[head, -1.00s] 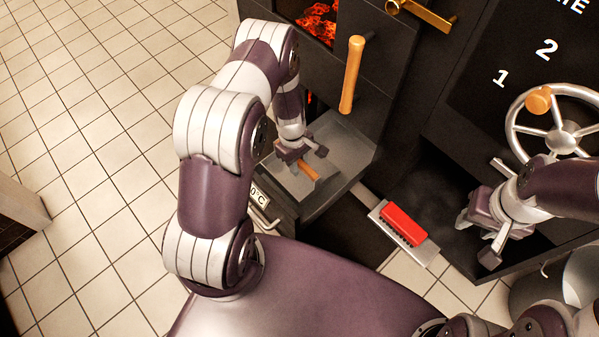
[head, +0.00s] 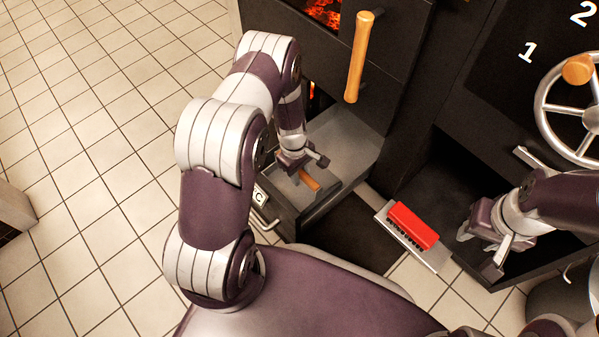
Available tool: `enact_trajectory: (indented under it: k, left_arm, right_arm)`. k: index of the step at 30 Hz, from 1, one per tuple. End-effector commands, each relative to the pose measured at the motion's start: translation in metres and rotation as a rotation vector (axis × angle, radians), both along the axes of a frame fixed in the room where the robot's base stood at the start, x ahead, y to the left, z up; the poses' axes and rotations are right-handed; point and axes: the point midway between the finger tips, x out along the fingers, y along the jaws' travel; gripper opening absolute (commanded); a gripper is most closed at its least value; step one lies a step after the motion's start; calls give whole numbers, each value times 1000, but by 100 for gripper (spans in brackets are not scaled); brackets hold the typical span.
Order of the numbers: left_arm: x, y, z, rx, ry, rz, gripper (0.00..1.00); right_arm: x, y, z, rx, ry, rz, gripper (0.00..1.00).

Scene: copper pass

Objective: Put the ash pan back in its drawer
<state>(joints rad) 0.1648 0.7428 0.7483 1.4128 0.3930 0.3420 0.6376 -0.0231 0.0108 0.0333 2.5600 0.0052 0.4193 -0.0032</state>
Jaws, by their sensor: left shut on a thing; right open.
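The ash pan (head: 283,186) is a grey, shallow tray with an orange wooden handle (head: 310,181). It appears to sit in or just over the pulled-out dark drawer (head: 309,219) under the stove; the arm hides part of it, so I cannot tell whether it is fully seated. My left gripper (head: 304,172) points down and is shut on the wooden handle. The drawer has a metal pull (head: 264,221) and a small white label on its front. My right gripper (head: 480,252) is open and empty, low at the right, beside the dark cabinet.
A red brush (head: 413,226) lies on a flat metal shovel (head: 431,256) right of the drawer. The stove door's wooden handle (head: 358,55) stands above the drawer. A spoked handwheel (head: 541,105) is at the right, a bucket (head: 563,297) below it.

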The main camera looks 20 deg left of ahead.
Motion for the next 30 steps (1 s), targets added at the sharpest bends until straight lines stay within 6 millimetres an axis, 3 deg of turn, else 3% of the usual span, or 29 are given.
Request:
enact_trajectory:
  k: [23,24,26,30]
  left_arm:
    - [0,0,-11,0,0,0,0]
    - [0,0,-11,0,0,0,34]
    - [0,0,-10,0,0,0,54]
    - [0,0,-10,0,0,0,58]
  right_arm:
    - [0,0,-7,0,0,0,40]
    - [0,0,-6,0,0,0,40]
    - [0,0,-6,0,0,0,40]
    - [0,0,-6,0,0,0,40]
